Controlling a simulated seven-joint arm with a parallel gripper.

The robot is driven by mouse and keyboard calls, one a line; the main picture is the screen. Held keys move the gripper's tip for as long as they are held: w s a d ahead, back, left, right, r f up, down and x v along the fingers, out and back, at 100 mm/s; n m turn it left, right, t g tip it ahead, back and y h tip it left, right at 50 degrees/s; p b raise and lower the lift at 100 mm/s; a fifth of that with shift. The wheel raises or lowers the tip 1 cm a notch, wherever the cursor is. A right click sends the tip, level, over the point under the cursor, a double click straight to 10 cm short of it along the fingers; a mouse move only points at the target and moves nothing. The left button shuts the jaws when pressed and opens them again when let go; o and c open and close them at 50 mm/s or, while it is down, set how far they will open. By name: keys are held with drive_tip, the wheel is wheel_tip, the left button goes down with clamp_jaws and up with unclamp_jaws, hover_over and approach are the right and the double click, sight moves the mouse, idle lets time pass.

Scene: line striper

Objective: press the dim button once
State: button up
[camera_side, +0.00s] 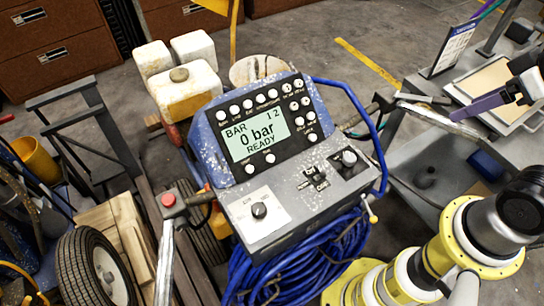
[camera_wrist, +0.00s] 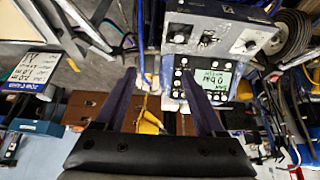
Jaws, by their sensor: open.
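The striper's control panel (camera_side: 260,125) is dark with a lit greenish display (camera_side: 259,137) reading "BAR", "1 2", "0 bar" and "READY". Several round white buttons line its top and right side, and two more (camera_side: 250,168) sit below the display. The labels are too small to tell which is the dim button. In the wrist view the panel (camera_wrist: 176,84) appears upside down, partly behind the right finger. My gripper (camera_wrist: 158,74) shows two purple fingers spread apart with nothing between them. In the side view my gripper (camera_side: 482,104) is at the right, well apart from the panel.
White jugs (camera_side: 187,92) stand behind.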

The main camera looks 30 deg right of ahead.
clamp_jaws()
idle(1.5)
